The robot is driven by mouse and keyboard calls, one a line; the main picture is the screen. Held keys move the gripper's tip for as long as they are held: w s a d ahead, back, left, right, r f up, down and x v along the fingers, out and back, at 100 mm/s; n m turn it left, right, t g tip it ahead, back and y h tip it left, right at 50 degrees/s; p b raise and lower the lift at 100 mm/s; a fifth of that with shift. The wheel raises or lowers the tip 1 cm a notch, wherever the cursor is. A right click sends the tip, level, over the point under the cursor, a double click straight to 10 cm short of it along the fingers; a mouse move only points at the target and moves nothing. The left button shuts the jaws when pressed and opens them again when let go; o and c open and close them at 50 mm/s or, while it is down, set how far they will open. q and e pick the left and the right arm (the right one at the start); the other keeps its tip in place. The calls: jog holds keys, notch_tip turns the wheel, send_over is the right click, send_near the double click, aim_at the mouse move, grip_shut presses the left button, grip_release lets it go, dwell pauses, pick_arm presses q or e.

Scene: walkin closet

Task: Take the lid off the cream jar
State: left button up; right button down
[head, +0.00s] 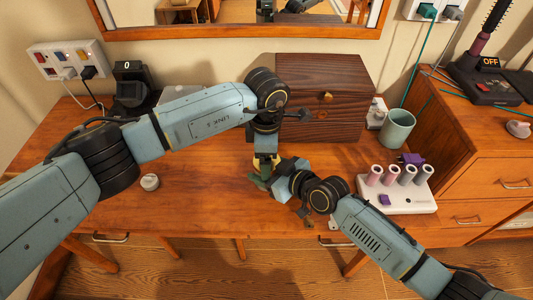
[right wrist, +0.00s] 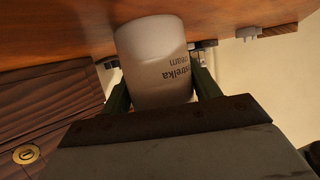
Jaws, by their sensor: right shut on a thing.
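The cream jar (right wrist: 158,70) is a white cylinder with dark lettering in the right wrist view. It lies between the two dark green fingers of my right gripper (right wrist: 160,90), which is shut on it. In the head view my right gripper (head: 259,180) is above the front middle of the wooden table, and the jar is mostly hidden there. My left gripper (head: 265,158) points down just above the right one, close to it. Its fingertips are too small and covered to tell whether they are open or shut. I cannot make out a separate lid.
A dark wooden box (head: 322,98) stands behind the grippers. To the right are a grey-green cup (head: 397,129) and a white stand (head: 405,200) with several rollers. A small round pale thing (head: 150,182) sits at left. The table's front left is mostly clear.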

pick_arm(q)
notch_tip(320, 180, up, 4)
jog(key=shift+s+d+f, duration=0.15)
jog(key=shift+f, duration=0.1)
jog(key=shift+r, duration=0.5)
jog(key=shift+c, duration=0.4)
jog(key=m, duration=0.1)
jog(key=r+m, duration=0.1)
jog(key=m, duration=0.2)
jog(key=shift+r+m, duration=0.4)
jog(key=m, duration=0.2)
jog(key=r+m, duration=0.1)
jog(key=shift+r+m, duration=0.1)
jog(key=shift+m, duration=0.3)
jog(key=shift+f, duration=3.9)
jog(key=shift+c, duration=0.5)
jog(key=c, duration=0.9)
jog(key=n, duration=0.6)
